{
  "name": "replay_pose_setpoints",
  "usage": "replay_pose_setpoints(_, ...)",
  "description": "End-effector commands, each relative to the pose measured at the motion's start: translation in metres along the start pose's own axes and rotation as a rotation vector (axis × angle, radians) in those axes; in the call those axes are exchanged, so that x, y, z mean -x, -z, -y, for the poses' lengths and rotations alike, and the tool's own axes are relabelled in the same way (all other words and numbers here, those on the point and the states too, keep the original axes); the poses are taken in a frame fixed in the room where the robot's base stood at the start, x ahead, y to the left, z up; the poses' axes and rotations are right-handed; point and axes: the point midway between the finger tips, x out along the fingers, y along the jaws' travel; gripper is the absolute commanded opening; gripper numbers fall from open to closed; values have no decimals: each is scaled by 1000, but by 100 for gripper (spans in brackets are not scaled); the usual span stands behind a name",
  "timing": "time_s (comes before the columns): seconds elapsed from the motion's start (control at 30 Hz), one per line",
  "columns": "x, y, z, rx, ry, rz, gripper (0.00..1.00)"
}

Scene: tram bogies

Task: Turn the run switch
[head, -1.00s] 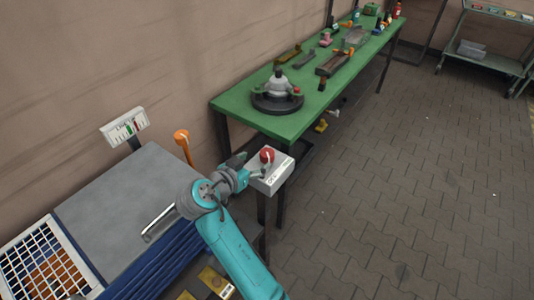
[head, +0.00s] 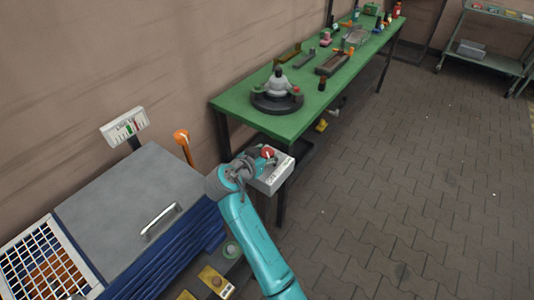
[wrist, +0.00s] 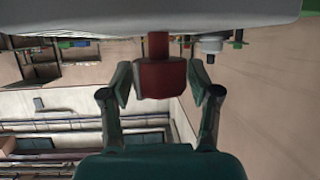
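The run switch is a red knob (head: 267,153) on a pale grey box (head: 273,181) at the near end of the green bench. In the wrist view the red knob (wrist: 160,80) sits on a short red stem under the box's pale face (wrist: 90,18). My gripper (head: 258,163) is at the box in the head view, its fingertips partly hidden by my wrist. In the wrist view my gripper (wrist: 161,84) is open, with one finger on each side of the knob. Narrow gaps seem to show on both sides; contact is not clear.
The green bench (head: 237,104) behind the box carries a round dark fixture (head: 278,101) and several tools. A grey-topped blue cabinet (head: 125,195) with a metal handle stands at left, near an orange-topped post (head: 181,136). The paved floor at right is clear.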

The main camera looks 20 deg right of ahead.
Motion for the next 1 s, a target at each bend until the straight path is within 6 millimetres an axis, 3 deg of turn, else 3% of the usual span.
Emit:
replay_pose_setpoints(0.03, 0, 0, 0, 0, 0, 0, 41)
replay_pose_setpoints(0.13, 0, 0, 0, 0, 0, 0, 16)
replay_pose_setpoints(0.17, 0, 0, 0, 0, 0, 0, 13)
replay_pose_setpoints(0.57, 0, -1, -1, 25, 57, 0, 12)
replay_pose_setpoints(1.0, -1, 0, -3, 154, 379, 0, 12)
